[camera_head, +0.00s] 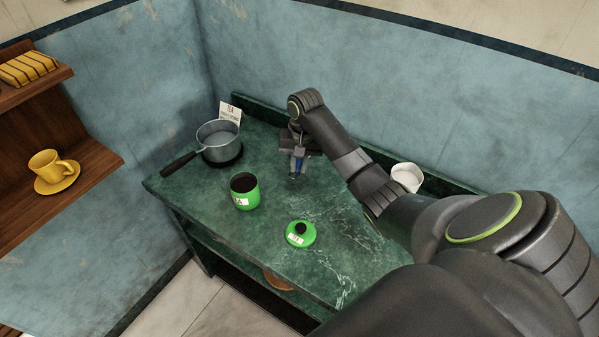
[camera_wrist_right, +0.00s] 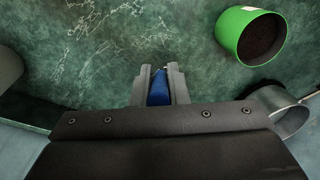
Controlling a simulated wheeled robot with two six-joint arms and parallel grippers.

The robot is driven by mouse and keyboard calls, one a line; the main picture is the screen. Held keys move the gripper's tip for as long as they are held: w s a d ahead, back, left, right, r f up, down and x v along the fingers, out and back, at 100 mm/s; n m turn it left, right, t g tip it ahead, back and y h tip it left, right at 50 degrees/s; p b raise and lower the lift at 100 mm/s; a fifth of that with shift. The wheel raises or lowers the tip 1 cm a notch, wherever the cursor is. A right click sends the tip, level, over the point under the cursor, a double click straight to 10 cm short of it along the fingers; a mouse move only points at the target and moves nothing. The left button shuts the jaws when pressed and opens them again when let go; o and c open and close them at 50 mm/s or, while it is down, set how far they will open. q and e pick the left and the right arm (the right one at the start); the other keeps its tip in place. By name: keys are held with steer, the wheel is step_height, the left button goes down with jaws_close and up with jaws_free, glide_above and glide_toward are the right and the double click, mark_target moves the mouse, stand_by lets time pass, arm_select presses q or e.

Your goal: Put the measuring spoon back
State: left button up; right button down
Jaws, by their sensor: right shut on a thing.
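The measuring spoon shows as a blue piece (camera_head: 298,164) between the fingers of my right gripper (camera_head: 298,166). In the right wrist view the blue piece (camera_wrist_right: 158,88) sits between the two grey fingers of the gripper (camera_wrist_right: 160,84). The gripper is shut on it and points down over the back of the green marble counter. The rest of the spoon is hidden or too small to make out. The open green canister (camera_head: 244,192), with dark contents, stands to the left and nearer; it also shows in the right wrist view (camera_wrist_right: 232,36). My left gripper is not in view.
A green lid with a black knob (camera_head: 300,233) lies on the counter (camera_head: 215,205) near its front. A grey saucepan (camera_head: 218,142) stands at the back left, beside a tea sign (camera_head: 229,113). A white container (camera_head: 406,178) stands behind my right arm.

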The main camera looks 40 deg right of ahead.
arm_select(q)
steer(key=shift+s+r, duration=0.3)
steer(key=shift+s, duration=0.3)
arm_select(e)
steer(key=shift+s+f, duration=0.1)
steer(key=shift+f, duration=1.8)
arm_select(q)
steer(key=shift+p, duration=0.3)
arm_select(e)
steer(key=shift+f, duration=0.1)
steer(key=c, duration=1.4)
jaws_free()
steer(key=r, duration=0.2)
steer(key=r+b, duration=0.1)
steer(key=r, duration=0.4)
steer(key=shift+s+d+r+b, duration=0.15)
steer(key=shift+d+r+b, duration=0.15)
steer(key=shift+b, duration=0.05)
arm_select(q)
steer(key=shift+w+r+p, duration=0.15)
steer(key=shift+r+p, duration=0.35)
steer(key=shift+p, duration=0.8)
arm_select(e)
steer(key=shift+s+d+r, duration=0.1)
steer(key=shift+r, duration=1.1)
steer(key=shift+s+r, duration=0.1)
steer(key=shift+r, duration=1.05)
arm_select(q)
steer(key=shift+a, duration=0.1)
